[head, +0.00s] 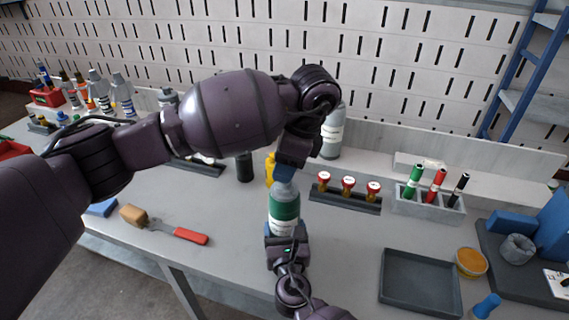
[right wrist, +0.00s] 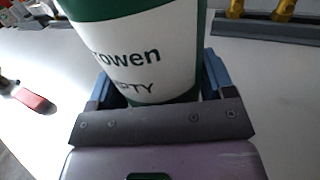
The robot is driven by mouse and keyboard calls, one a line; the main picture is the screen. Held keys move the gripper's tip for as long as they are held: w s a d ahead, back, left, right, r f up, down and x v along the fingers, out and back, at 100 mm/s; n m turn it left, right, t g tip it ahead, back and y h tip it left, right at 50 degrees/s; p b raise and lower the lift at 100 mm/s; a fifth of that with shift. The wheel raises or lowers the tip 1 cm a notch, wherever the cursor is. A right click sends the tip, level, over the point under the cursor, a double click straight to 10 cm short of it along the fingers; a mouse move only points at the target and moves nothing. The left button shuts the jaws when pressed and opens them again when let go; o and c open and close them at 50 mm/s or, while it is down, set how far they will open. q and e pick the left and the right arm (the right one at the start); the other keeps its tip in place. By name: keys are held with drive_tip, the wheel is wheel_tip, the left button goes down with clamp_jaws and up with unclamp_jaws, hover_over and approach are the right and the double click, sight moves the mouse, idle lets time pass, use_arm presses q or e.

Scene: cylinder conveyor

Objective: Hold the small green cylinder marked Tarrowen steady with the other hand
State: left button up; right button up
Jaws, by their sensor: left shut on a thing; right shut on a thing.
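The small green cylinder (head: 284,207) stands upright near the bench's front edge, with a pale top and a white label band. In the right wrist view the cylinder (right wrist: 140,50) fills the middle, and its label reads "...rowen" and "...PTY". My right gripper (head: 285,231) is shut around its lower body from the front; the blue fingers show on both sides in the right wrist view. My left gripper (head: 285,174) reaches down from above and is shut on the cylinder's top. The left gripper and arm hide the exact contact there.
A rack with red-capped pieces (head: 345,203) and a marker holder (head: 425,208) stand to the right. A grey tray (head: 420,285) lies at the front right. A brush with a red handle (head: 165,225) lies left. A larger grey cylinder (head: 332,135) stands behind.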

use_arm(q)
drive_tip(key=o, duration=1)
drive_tip(key=shift+r, duration=1.25)
drive_tip(key=m+t, duration=0.1)
drive_tip(key=m, duration=0.3)
drive_tip(key=shift+m, duration=0.4)
drive_tip(key=shift+m+t+h, duration=0.3)
drive_tip(key=shift+m, duration=0.4)
drive_tip(key=m, duration=0.2)
drive_tip(key=shift+m+t+h, duration=0.3)
drive_tip(key=m, duration=0.3)
drive_tip(key=shift+t+h, duration=0.3)
drive_tip(key=shift+h, duration=0.1)
